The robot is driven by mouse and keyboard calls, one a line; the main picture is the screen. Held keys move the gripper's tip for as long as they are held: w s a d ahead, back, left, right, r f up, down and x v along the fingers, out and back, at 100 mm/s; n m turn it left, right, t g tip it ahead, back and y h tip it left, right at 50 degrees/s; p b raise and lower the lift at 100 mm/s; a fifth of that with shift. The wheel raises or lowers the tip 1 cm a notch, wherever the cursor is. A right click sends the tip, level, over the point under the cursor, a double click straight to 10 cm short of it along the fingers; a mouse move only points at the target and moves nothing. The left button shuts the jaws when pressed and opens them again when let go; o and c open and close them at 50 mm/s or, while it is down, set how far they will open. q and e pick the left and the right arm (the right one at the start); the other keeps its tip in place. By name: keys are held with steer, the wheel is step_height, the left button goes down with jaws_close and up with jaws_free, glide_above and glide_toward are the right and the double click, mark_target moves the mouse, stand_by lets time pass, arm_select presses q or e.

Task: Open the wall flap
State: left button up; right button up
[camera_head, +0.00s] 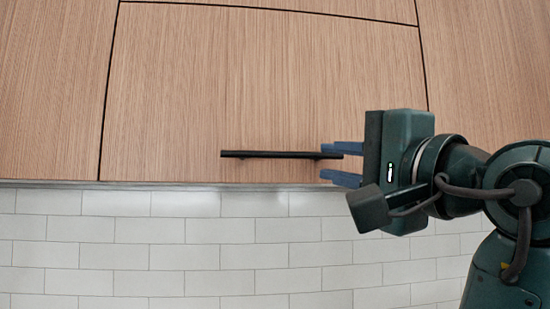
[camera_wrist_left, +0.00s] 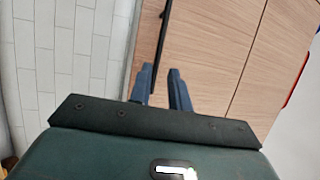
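The wall flap (camera_head: 265,85) is a light wood-grain panel, and it looks closed, flush with the panels around it. Its black horizontal bar handle (camera_head: 265,154) runs near the lower edge. My left gripper (camera_head: 335,164) is at the handle's right end, with its two blue fingers apart, one above the other. The upper finger overlaps the handle's end in the picture; I cannot tell whether they touch. In the left wrist view the open fingers (camera_wrist_left: 161,82) point at the wood front, with the dark handle (camera_wrist_left: 164,22) beside the left finger. My right gripper is not in view.
White tiled wall (camera_head: 180,240) lies below the flap. Neighbouring wood panels (camera_head: 490,70) adjoin it, with narrow dark gaps between. The front of the flap left of the gripper is clear.

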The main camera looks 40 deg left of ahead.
mark_target(285, 156)
arm_select(q)
steer(key=p+x, duration=0.3)
steer(key=x, duration=1)
steer(key=shift+s, duration=0.1)
steer(key=shift+d, duration=0.1)
steer(key=shift+c, duration=0.3)
jaws_close()
